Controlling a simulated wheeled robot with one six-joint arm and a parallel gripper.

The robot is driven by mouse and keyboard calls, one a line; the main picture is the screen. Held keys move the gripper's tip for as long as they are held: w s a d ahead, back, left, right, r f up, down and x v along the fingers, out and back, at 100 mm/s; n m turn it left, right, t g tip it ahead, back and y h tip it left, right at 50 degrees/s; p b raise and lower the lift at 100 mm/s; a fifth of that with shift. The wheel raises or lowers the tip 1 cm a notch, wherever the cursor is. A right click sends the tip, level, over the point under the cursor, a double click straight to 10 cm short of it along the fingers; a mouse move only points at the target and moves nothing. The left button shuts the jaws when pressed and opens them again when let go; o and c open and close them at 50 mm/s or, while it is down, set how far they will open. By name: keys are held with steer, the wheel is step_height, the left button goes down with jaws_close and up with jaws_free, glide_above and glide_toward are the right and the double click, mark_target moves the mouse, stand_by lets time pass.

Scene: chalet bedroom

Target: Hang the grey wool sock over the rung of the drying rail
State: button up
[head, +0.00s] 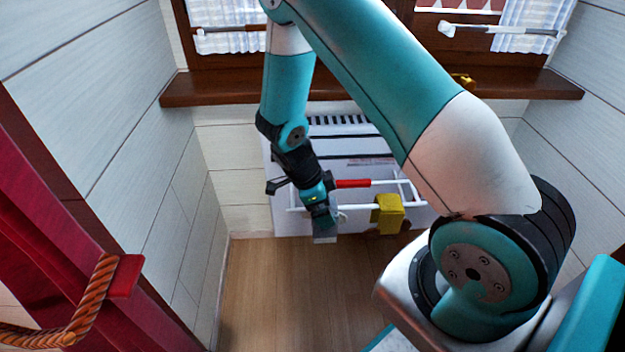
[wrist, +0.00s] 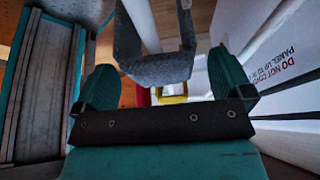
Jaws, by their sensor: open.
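The grey wool sock (wrist: 158,69) lies folded over a white rung (wrist: 141,24) in the wrist view, with a part on either side of it. In the head view the sock (head: 325,237) hangs just below my gripper (head: 321,211) at the front rung of the drying rail (head: 296,209). In the wrist view my gripper (wrist: 163,76) is open. Its two teal fingers stand apart on either side of the sock's fold, with visible gaps. My gripper hides part of the sock and rung in the head view.
A yellow cloth (head: 389,214) hangs on the rail to the right. A red sleeve (head: 353,183) is on the back bar. A white panel heater (head: 284,222) stands behind, under the wooden sill (head: 220,88). A red curtain (head: 60,215) with an orange rope is at left. The floor in front is clear.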

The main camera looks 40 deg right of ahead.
steer(key=a+r+n+y+p, duration=0.1)
steer(key=a+r+n, duration=0.2)
steer(key=r, duration=0.4)
steer(key=a+r+n+t+p, duration=0.1)
steer(key=a+r+n, duration=0.1)
steer(key=a+r, duration=0.35)
steer(key=a+r+n+y+p, duration=0.1)
steer(key=r+n, duration=0.2)
steer(key=r, duration=0.6)
steer(key=s+a+r+n+t+y, duration=0.1)
steer(key=s+a+r+n+y, duration=0.1)
steer(key=s+a+r+n, duration=0.35)
steer(key=s+a+r+n+y+p, duration=0.1)
steer(key=s+a+r+n+y, duration=0.15)
steer(key=s+n, duration=0.6)
steer(key=s+a+r+n+t+y, duration=0.1)
steer(key=s+a+r+n+y, duration=0.3)
steer(key=n, duration=0.6)
step_height(320, 180, up, 22)
steer(key=w+d+h+p, duration=0.1)
steer(key=h+p, duration=0.1)
steer(key=p, duration=1.9)
steer(key=shift+w, duration=0.25)
steer(key=shift+d+f+h, duration=0.1)
steer(key=shift+h, duration=0.15)
